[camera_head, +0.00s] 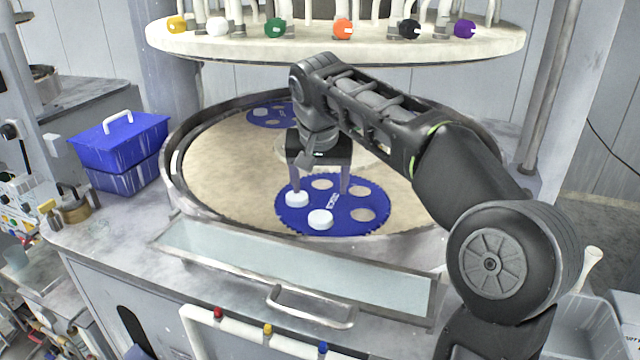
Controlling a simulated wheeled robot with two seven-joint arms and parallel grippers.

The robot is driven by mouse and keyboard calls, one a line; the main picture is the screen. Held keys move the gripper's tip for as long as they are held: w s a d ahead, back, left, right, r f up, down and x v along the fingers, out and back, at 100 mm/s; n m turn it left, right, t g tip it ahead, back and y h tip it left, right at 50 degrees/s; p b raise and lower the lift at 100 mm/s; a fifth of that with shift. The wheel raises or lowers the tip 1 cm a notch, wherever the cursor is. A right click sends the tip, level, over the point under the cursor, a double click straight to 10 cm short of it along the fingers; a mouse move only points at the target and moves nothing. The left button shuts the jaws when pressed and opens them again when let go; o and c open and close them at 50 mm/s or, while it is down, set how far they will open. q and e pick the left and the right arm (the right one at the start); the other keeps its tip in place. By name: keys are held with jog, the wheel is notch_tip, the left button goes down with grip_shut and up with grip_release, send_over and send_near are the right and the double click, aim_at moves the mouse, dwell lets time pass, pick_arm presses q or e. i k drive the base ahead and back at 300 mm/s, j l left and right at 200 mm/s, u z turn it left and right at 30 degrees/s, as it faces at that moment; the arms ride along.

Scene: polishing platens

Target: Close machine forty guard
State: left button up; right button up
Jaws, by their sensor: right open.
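The machine's guard (215,249) is a long clear panel in a grey frame along the front of the round platen (220,167). It lies low, and a metal handle (310,306) stands on its front edge. My right gripper (321,192) is open and points down over a blue toothed carrier disc (290,222) on the platen, fingers apart. White round pieces (320,219) sit in some of the disc's holes; other holes show bare platen. Whether the fingertips touch the disc cannot be told. My left gripper is not in view.
A blue lidded box (120,150) stands left of the platen, beside a brass-coloured padlock-like object (75,208). A round white upper head with coloured knobs (343,30) hangs above. A white rail with coloured buttons (262,340) runs below the handle. A second blue disc (268,117) lies farther back.

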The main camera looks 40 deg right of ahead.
aim_at(355, 307)
jog(key=k+j, duration=0.8)
jog(key=j, duration=0.1)
